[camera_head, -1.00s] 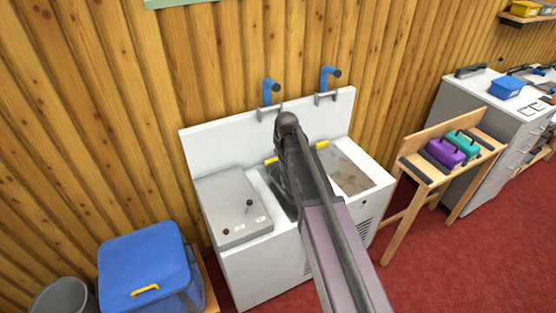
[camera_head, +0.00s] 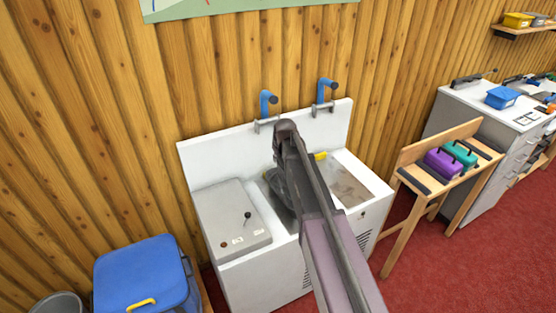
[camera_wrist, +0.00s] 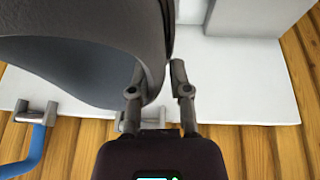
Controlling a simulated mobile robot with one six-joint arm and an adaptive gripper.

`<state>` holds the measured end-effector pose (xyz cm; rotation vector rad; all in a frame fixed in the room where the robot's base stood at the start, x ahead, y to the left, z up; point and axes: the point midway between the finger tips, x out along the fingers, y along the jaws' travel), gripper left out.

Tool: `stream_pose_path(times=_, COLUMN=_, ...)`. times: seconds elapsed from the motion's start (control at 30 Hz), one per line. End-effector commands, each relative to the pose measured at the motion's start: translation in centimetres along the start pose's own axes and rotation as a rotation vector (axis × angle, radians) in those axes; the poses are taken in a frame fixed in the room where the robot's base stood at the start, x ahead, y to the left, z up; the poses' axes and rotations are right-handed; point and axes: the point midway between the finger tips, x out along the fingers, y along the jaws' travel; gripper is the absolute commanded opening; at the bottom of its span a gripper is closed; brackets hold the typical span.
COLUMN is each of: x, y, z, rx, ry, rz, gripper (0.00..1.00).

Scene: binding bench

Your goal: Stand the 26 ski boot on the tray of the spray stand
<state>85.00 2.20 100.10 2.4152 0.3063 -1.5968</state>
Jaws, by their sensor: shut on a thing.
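The spray stand is a white bench against the wall with a raised back panel (camera_head: 225,148) and two blue nozzles (camera_head: 267,103) on top. Its recessed grey-beige tray (camera_head: 352,190) shows to the right of my arm. My gripper (camera_head: 287,128) is above the stand, shut on the dark grey ski boot (camera_head: 285,187), which hangs partly hidden behind my arm. In the wrist view my gripper (camera_wrist: 160,70) has its fingers at the edge of the boot's curved shell (camera_wrist: 95,55). I cannot read a size on the boot, nor tell whether it touches the tray.
A grey lidded box with a black knob (camera_head: 230,215) takes up the stand's left side. A blue bin (camera_head: 140,275) stands at the lower left. A wooden bench (camera_head: 405,170) with purple and teal boxes is on the right, before a white cabinet (camera_head: 450,110). Red floor (camera_head: 450,275) is clear.

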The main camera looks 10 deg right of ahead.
Motion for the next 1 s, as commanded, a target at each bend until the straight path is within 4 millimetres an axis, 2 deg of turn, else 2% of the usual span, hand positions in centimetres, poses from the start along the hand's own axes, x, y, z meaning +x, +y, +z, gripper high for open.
stream_pose_path(times=0.5, x=3.0, y=-0.3, z=1.3, rx=-0.001, ry=0.001, rz=0.001, gripper=0.00)
stream_pose_path(times=1.0, x=3.2, y=-0.3, z=1.4, rx=-0.002, ry=0.001, rz=0.001, gripper=0.00)
